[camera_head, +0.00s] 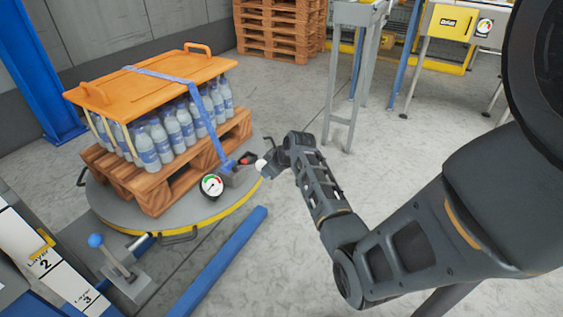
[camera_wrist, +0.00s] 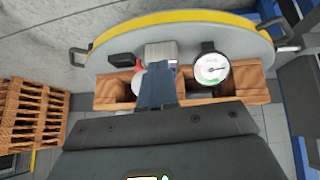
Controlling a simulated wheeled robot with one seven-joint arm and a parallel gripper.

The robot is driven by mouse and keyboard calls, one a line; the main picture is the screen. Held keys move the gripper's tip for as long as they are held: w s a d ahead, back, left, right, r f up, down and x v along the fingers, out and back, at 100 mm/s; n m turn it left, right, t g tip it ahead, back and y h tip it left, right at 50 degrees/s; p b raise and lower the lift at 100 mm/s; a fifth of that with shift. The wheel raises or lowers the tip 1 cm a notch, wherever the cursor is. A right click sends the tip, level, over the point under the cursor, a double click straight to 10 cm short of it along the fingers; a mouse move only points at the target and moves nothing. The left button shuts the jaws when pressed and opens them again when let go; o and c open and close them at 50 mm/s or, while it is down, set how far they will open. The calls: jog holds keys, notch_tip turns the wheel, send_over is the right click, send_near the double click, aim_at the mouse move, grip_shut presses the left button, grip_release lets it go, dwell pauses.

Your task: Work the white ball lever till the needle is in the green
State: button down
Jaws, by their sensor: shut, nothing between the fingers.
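The white ball (camera_head: 261,164) of the lever shows at the edge of the round turntable, right beside the tip of my gripper (camera_head: 266,168). In the wrist view my gripper (camera_wrist: 157,88) is shut and empty, and its fingers cover much of the pale ball (camera_wrist: 137,82); I cannot tell whether they touch it. The grey tensioner (camera_head: 234,175) with a red part sits at the lower end of the blue strap. The round gauge (camera_head: 212,185) is left of it and shows in the wrist view (camera_wrist: 210,69). Its needle is too small to read against the green.
An orange board (camera_head: 150,82) lies strapped over several bottles on a wooden pallet (camera_head: 175,180), on the yellow-edged turntable (camera_head: 190,228). A blue ball lever (camera_head: 96,241) stands at the lower left. A blue rail (camera_head: 220,265) lies in front.

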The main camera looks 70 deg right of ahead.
jog(key=v, duration=0.7)
jog(key=shift+s, duration=0.35)
jog(key=shift+w+r, duration=0.1)
dwell(0.8)
